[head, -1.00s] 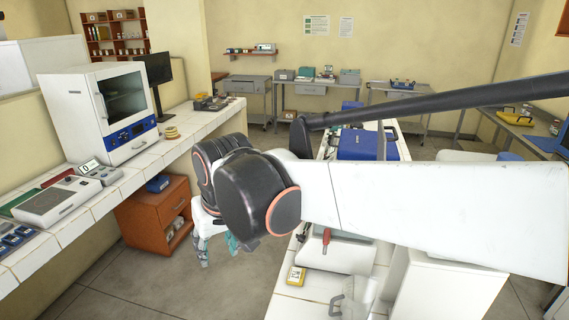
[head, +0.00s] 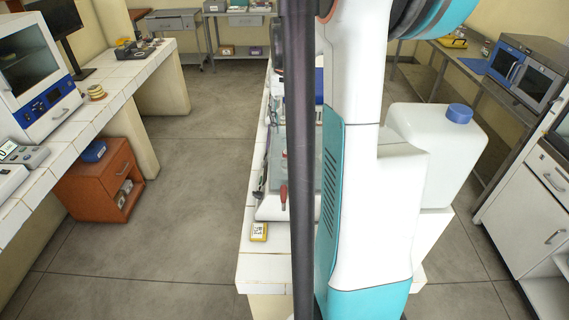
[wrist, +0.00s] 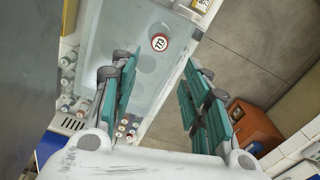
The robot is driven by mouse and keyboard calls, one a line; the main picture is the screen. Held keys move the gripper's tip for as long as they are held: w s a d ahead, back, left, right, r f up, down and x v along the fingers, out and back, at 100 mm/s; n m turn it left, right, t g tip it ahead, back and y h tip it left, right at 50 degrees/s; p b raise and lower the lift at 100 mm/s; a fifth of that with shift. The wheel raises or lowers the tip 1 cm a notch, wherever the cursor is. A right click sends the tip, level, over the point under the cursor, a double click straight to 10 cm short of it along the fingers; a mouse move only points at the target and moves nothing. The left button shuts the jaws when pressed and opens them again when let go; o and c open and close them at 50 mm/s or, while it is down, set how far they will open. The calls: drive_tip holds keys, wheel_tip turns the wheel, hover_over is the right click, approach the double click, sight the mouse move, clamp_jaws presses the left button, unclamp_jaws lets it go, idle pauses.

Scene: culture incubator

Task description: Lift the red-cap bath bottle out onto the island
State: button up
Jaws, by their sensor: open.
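In the wrist view a round cap with a red rim and a pale marked top (wrist: 159,42), which looks like the red-cap bottle, shows in the grey-blue water bath (wrist: 105,25). The bottle's body is hidden below the cap. My gripper (wrist: 160,65) is open and empty, its teal fingers spread to either side, with the cap showing just beyond the gap between the tips. In the head view my arm hides the gripper and most of the bath (head: 272,208). The white-tiled island (head: 255,268) shows bare tiles at its front left.
A yellow labelled item (head: 259,232) sits on the island near its left edge. A white jug with a blue cap (head: 435,150) stands to the right. Several small capped bottles (wrist: 67,72) line the left of the wrist view. An orange cabinet (head: 100,180) stands across the aisle.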

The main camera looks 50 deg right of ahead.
sight(287, 151)
wheel_tip(287, 151, down, 8)
drive_tip(key=shift+r+b, duration=0.2)
drive_tip(key=shift+b, duration=0.3)
drive_tip(key=shift+s+f+b, duration=0.15)
drive_tip(key=shift+f+b, duration=0.1)
drive_tip(key=shift+f, duration=1.1)
drive_tip(key=shift+s+f+b, duration=0.1)
drive_tip(key=shift+f+b, duration=0.1)
drive_tip(key=shift+f, duration=1.1)
drive_tip(key=shift+c, duration=0.4)
clamp_jaws()
drive_tip(key=shift+r, duration=0.1)
